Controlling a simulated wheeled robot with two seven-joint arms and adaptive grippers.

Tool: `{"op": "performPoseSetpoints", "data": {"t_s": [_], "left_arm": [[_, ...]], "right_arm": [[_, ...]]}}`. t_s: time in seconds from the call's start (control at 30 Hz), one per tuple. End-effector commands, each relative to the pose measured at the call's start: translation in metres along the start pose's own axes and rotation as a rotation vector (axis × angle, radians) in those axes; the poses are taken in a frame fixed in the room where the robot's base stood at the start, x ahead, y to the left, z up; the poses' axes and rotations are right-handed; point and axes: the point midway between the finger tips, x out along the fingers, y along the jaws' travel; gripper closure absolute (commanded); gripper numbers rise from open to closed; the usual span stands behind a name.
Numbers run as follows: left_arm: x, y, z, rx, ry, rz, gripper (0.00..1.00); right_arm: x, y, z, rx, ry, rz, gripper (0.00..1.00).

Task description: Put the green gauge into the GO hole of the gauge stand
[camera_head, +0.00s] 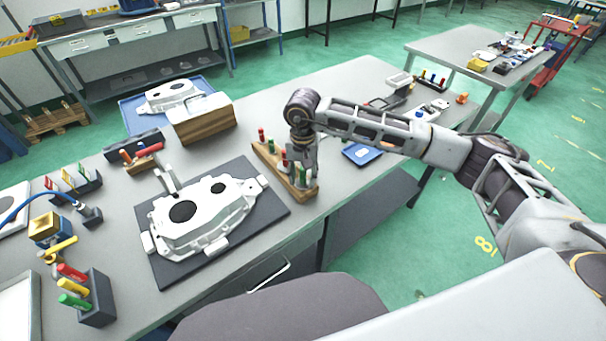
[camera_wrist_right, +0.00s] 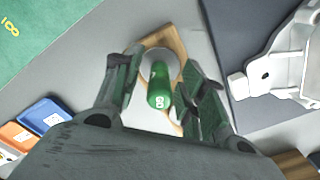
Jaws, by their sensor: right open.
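The wooden gauge stand (camera_head: 270,167) lies along the front edge of the table, right of the large casting. The green gauge (camera_wrist_right: 159,88) is upright at the stand's near end, with a pale round disc around its lower part; I cannot tell how deep it sits. It also shows low under the gripper in the head view. My right gripper (camera_wrist_right: 158,76) is open, its fingers on either side of the green gauge, without a clear grip. In the head view the right gripper (camera_head: 297,167) points down over the stand and partly hides it. My left gripper is not in view.
A white casting (camera_head: 205,212) on a dark mat (camera_head: 270,208) is close on the left. Red-topped gauges (camera_head: 261,135) stand at the stand's far end. A wooden block (camera_head: 203,122) and a blue tray (camera_head: 361,153) are nearby. A dark gauge holder (camera_head: 97,312) is at the lower left.

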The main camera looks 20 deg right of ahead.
Motion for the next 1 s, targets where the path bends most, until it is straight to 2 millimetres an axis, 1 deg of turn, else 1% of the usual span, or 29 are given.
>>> {"op": "performPoseSetpoints", "data": {"t_s": [0.17,0.37,1.0], "left_arm": [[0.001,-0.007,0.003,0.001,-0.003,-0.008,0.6],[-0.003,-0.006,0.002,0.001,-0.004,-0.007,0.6],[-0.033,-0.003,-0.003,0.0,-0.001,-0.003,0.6]], "right_arm": [[0.001,0.0,0.0,0.0,-0.001,0.001,0.59],[-0.003,0.0,0.0,0.0,0.0,0.0,0.59],[-0.034,0.0,0.0,0.0,0.0,0.0,0.59]]}}
